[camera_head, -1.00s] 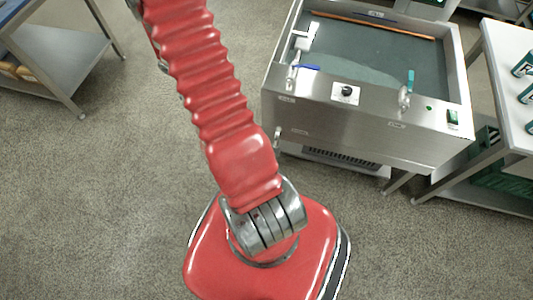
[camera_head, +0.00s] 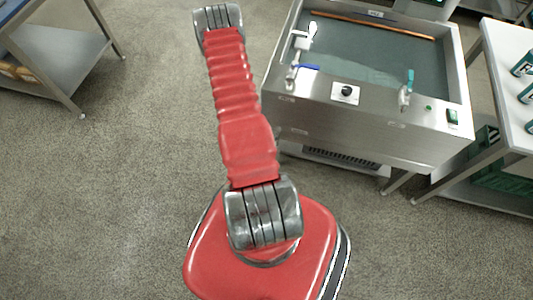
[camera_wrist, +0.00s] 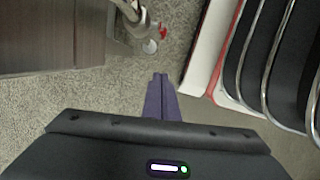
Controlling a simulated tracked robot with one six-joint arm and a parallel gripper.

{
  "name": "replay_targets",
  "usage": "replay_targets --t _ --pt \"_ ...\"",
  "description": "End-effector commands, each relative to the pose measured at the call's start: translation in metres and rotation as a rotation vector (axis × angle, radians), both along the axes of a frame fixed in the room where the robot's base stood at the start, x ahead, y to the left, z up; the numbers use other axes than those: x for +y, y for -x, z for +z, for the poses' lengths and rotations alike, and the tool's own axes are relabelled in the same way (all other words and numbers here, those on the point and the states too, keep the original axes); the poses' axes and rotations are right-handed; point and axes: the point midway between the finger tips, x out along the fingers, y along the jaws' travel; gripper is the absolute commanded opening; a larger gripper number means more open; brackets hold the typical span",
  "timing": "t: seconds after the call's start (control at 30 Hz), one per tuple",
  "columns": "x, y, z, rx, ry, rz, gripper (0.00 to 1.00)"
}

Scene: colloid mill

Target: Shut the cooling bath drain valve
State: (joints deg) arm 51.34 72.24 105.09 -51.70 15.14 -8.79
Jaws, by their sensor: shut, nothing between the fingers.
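The cooling bath (camera_head: 365,125) is a steel tank of water in the head view. In the wrist view, a metal pipe fitting with a small red part, which looks like the drain valve (camera_wrist: 140,30), hangs over the floor beside a steel panel (camera_wrist: 50,35). Its lever position is not clear. My gripper (camera_wrist: 160,76) has its purple fingers together and empty, below and slightly right of the fitting in the picture, apart from it. The head view does not show my gripper.
The bath top carries a blue lever (camera_head: 307,67), a teal lever (camera_head: 410,80) and a black knob (camera_head: 346,91). A steel table (camera_head: 65,55) stands at left and a white-topped bench (camera_head: 510,90) at right. Carpet left of the bath is clear.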

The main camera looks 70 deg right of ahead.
Motion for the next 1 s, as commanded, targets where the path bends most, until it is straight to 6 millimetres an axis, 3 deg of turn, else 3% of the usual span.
replay_targets --t 0.47,1.0 --pt "0.0 0.001 -0.004 0.0 -0.001 0.002 0.0" --pt "-0.002 0.014 -0.058 0.0 -0.001 0.002 0.0"
